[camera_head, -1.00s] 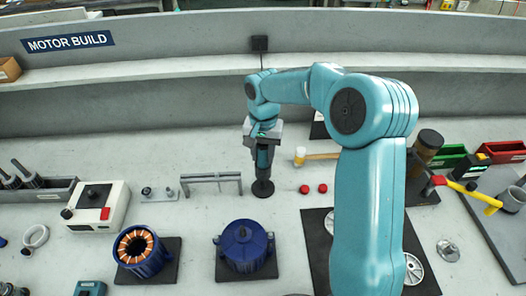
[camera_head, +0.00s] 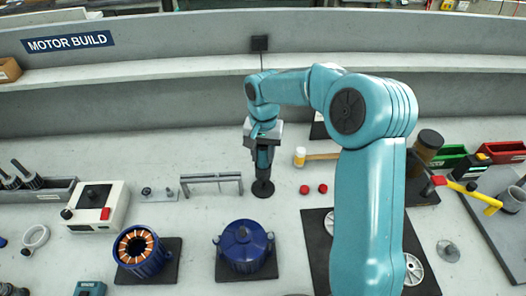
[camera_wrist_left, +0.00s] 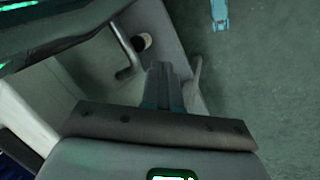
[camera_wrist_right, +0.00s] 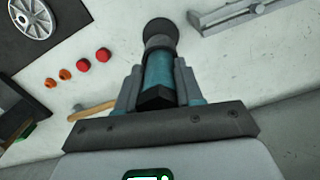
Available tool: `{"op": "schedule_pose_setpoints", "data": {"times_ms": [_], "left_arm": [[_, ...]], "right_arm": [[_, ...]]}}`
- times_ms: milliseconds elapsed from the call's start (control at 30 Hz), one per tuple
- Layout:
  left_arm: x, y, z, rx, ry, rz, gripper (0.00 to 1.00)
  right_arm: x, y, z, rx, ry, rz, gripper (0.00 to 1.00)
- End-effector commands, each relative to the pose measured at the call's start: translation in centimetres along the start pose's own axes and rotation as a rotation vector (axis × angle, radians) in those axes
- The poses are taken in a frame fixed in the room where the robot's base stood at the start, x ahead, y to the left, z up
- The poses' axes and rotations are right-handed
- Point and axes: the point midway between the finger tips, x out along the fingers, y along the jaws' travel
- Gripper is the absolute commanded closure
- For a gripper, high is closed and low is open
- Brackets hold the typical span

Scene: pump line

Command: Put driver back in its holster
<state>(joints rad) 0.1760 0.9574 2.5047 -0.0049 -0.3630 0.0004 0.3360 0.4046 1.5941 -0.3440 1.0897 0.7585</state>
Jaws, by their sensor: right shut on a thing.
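My right gripper (camera_head: 263,146) points down over the bench and is shut on the driver (camera_head: 263,159), a teal and dark tool held upright. In the right wrist view the driver's teal body (camera_wrist_right: 158,72) sits between the fingers (camera_wrist_right: 158,90). A dark round piece (camera_head: 263,188) shows at its lower end. I cannot tell whether this is part of the driver or a holster under it. No holster can be clearly made out. My left gripper (camera_wrist_left: 165,85) shows only in its wrist view, its fingers together and empty, over a greenish floor.
A grey rail stand (camera_head: 211,179) is left of the driver. Two red caps (camera_head: 314,189) and a mallet (camera_head: 318,156) lie to the right. Blue motor housings (camera_head: 244,246) stand in front.

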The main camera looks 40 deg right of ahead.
Motion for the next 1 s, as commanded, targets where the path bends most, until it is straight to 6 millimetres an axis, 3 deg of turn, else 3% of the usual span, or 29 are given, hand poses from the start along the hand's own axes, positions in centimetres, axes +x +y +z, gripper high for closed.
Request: {"op": "schedule_pose_setpoints", "data": {"times_ms": [33,600,633,700,900,933,967,1000], "left_arm": [[0.94,-0.34,-0.02,0.000,0.000,0.000,1.00],[1.05,-0.38,-0.02,0.000,0.000,0.000,1.00],[1.05,-0.38,-0.02,0.000,0.000,0.000,1.00],[1.04,-0.38,-0.02,0.000,0.000,0.000,1.00],[1.05,-0.38,-0.02,0.000,0.000,0.000,1.00],[1.05,-0.38,-0.02,0.000,0.000,0.000,1.00],[1.05,-0.38,-0.02,0.000,0.000,0.000,1.00],[1.05,-0.38,-0.02,0.000,0.000,0.000,1.00]], "right_arm": [[0.96,-0.01,-0.06,0.000,0.001,-0.001,1.00],[1.16,-0.01,-0.07,0.000,0.001,-0.001,1.00],[1.15,-0.01,-0.07,0.000,0.001,-0.001,0.57],[1.16,-0.01,-0.07,0.000,0.001,-0.001,0.35],[1.17,-0.01,-0.06,0.000,0.001,0.000,0.34],[1.22,0.00,-0.05,0.000,0.000,0.000,0.31],[1.22,0.00,-0.05,0.000,0.000,0.000,0.21],[1.22,0.00,-0.05,0.000,0.000,0.000,0.21]]}}
